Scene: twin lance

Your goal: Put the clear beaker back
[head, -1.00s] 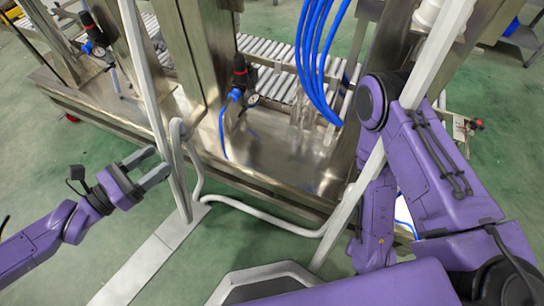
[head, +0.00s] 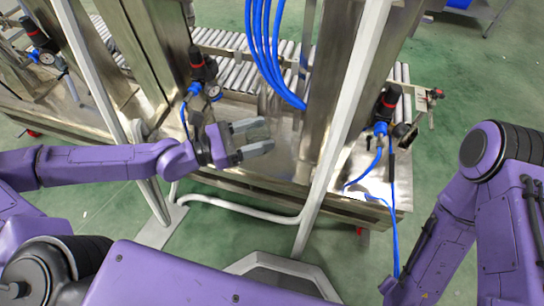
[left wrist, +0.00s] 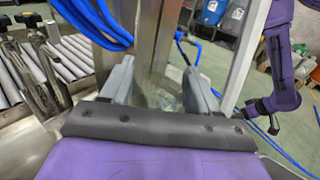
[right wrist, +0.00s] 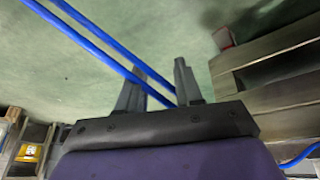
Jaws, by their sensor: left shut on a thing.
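My left gripper (head: 255,139) is shut on a clear, see-through object, the clear beaker (head: 256,131), in front of the steel bench (head: 230,112). The beaker is faint between the fingers. In the left wrist view it shows as a glassy, greenish shape (left wrist: 163,95) between the two grey fingers (left wrist: 162,85); its rim and base are hard to make out. My right gripper (right wrist: 158,88) has its fingers apart with nothing solid held. It points toward the green floor, and blue hoses cross behind or between its fingers; I cannot tell which.
A pale slanted post (head: 337,130) stands right of my left gripper. Blue hoses (head: 265,50) hang above the roller conveyor (head: 230,47). A black-and-red regulator (head: 203,70) and another (head: 385,110) stand on the bench. A pale bent pipe (head: 240,207) runs low in front.

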